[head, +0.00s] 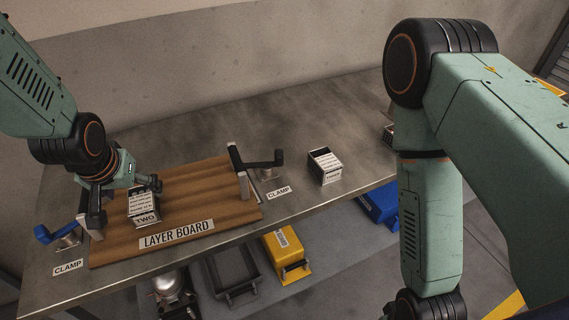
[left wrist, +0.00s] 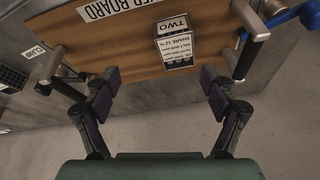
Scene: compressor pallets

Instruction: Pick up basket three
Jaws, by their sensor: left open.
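A small dark basket with white printed sheets (head: 325,167) stands upright on the bench, right of the layer board; its small front label appears to read THREE. A similar basket labelled TWO (head: 146,214) stands on the wooden layer board (head: 210,192); it also shows in the left wrist view (left wrist: 178,44). My left gripper (head: 126,196) is open and empty above the board's left part, near basket TWO. In the left wrist view its fingers (left wrist: 160,82) are spread wide, with basket TWO ahead of them, nearer the right finger. My right gripper is out of view.
Two clamps with posts hold the board's ends, a black-handled one (head: 262,160) and a blue-handled one (head: 52,234). Another basket (head: 388,134) is partly hidden by my right arm. The bench behind the board is clear.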

